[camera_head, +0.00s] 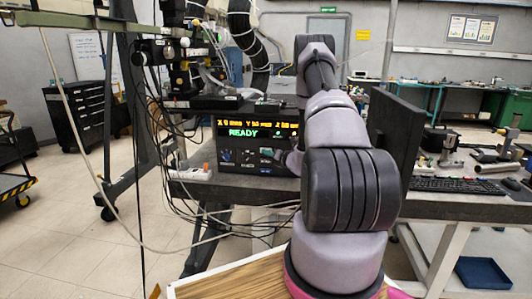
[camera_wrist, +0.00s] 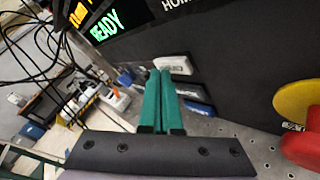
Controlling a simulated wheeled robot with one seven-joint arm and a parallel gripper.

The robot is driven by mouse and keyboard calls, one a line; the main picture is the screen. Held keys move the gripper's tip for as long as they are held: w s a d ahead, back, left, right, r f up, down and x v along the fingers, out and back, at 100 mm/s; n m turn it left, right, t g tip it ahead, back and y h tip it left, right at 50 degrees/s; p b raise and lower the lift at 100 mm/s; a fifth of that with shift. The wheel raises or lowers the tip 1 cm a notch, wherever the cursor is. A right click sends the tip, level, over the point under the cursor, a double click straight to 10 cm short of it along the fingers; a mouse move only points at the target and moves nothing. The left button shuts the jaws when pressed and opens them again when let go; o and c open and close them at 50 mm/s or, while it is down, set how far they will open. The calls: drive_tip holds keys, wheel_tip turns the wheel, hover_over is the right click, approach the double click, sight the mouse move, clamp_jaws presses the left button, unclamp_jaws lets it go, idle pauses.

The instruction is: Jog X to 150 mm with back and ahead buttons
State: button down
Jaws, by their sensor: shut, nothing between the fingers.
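The control box (camera_head: 257,138) stands on the grey bench in the head view. Its display shows a yellow line that seems to begin "X 0 mm", too small to read surely, above a green "READY". In the head view my arm hides the panel's right side.
A red mushroom knob on a yellow base (camera_wrist: 298,105) sits at the wrist view's right edge. Cables hang left of the box. A white power strip (camera_head: 191,174), a dark monitor (camera_head: 397,128) and a keyboard (camera_head: 455,185) are on the bench.

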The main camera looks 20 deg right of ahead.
drive_tip(key=shift+w+d, duration=0.2)
idle(0.3)
idle(0.3)
drive_tip(key=shift+s+a, duration=0.5)
drive_tip(key=shift+s, duration=0.25)
drive_tip(key=s+a, duration=0.1)
drive_tip(key=s, duration=0.1)
drive_tip(key=s+a, duration=0.1)
drive_tip(key=s, duration=0.1)
drive_tip(key=shift+a, duration=0.4)
drive_tip(key=shift+r, duration=0.1)
idle(0.4)
